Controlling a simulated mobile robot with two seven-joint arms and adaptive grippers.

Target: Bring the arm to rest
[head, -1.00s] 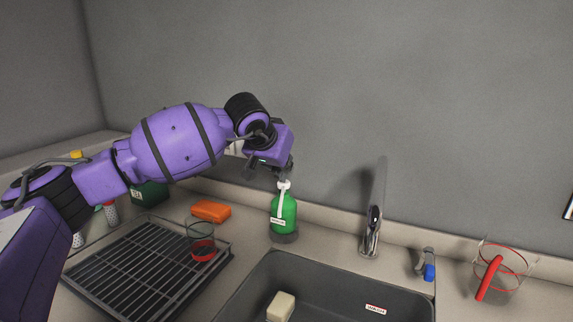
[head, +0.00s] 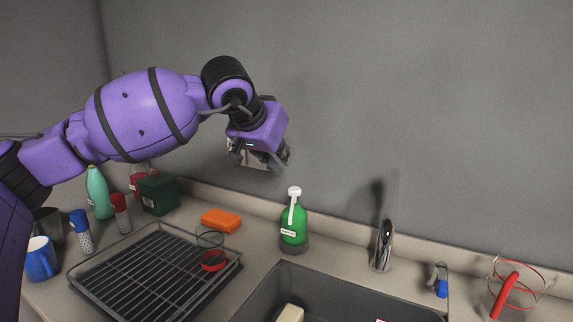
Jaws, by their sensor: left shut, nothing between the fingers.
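My left arm comes in from the left, purple with black bands, raised above the counter. My left gripper (head: 279,163) is shut and empty, in the air in front of the grey wall. It is above and slightly left of a green soap bottle (head: 294,226) with a white pump top, and apart from it. The bottle stands upright behind the sink. My right gripper is not in view.
A dark sink (head: 345,292) with a pale block (head: 290,313) lies below. A dish rack (head: 150,275) holds a glass with a red band (head: 213,261). An orange sponge (head: 221,220), tap (head: 384,245), clear jug (head: 517,288), green box (head: 159,194) and blue mug (head: 40,261) stand around.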

